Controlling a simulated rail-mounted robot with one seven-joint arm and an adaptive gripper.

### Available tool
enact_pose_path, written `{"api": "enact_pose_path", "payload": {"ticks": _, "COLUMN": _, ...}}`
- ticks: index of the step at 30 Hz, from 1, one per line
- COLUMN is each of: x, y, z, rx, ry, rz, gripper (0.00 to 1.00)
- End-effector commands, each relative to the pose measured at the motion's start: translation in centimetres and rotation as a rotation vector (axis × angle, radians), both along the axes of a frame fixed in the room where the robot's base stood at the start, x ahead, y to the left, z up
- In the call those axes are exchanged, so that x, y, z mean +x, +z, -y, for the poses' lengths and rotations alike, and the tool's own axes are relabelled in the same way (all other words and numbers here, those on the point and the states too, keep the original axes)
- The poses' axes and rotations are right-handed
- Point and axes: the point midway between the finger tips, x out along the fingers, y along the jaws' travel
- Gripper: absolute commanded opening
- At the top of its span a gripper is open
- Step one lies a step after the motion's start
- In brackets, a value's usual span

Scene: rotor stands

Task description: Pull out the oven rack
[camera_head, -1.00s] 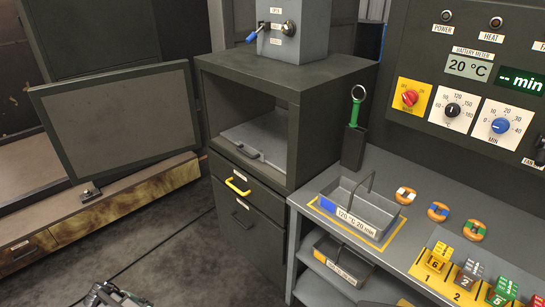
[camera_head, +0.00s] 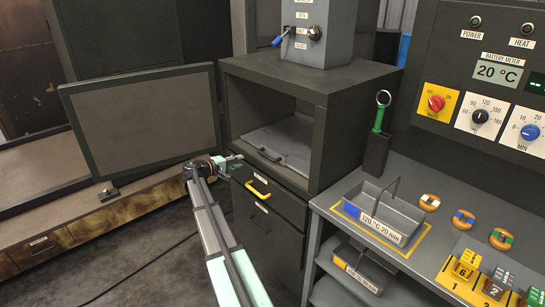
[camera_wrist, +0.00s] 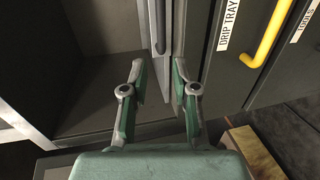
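The oven rack (camera_head: 292,140) is a grey plate inside the open front of the dark oven cabinet (camera_head: 330,78). A dark bar handle (camera_head: 268,154) is on its front edge. My gripper (camera_head: 232,161) is at the left of the cabinet front, beside this handle and apart from it. In the wrist view my gripper (camera_wrist: 158,75) is open, with two green and grey fingers and nothing between them. A dark bar handle (camera_wrist: 159,25) shows ahead of the fingertips, roughly in line with the gap.
Just below the rack is a drawer with a yellow handle (camera_head: 258,188), labelled "DRIP TRAY" in the wrist view (camera_wrist: 229,23). A large framed panel (camera_head: 140,120) stands left of my gripper. A workbench (camera_head: 400,170) with a labelled tray (camera_head: 385,222) is at the right.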

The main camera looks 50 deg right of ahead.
Motion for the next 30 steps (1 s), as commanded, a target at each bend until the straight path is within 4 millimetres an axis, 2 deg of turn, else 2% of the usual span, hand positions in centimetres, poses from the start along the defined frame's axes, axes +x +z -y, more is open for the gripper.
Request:
{"api": "enact_pose_path", "payload": {"ticks": 21, "x": -2.6, "y": -2.6, "z": 12.6, "rx": 0.003, "ry": -0.001, "rz": -0.001, "gripper": 0.29}}
{"api": "enact_pose_path", "payload": {"ticks": 30, "x": -3.3, "y": -3.4, "z": 15.4, "rx": 0.004, "ry": 0.000, "rz": 0.001, "gripper": 0.29}}
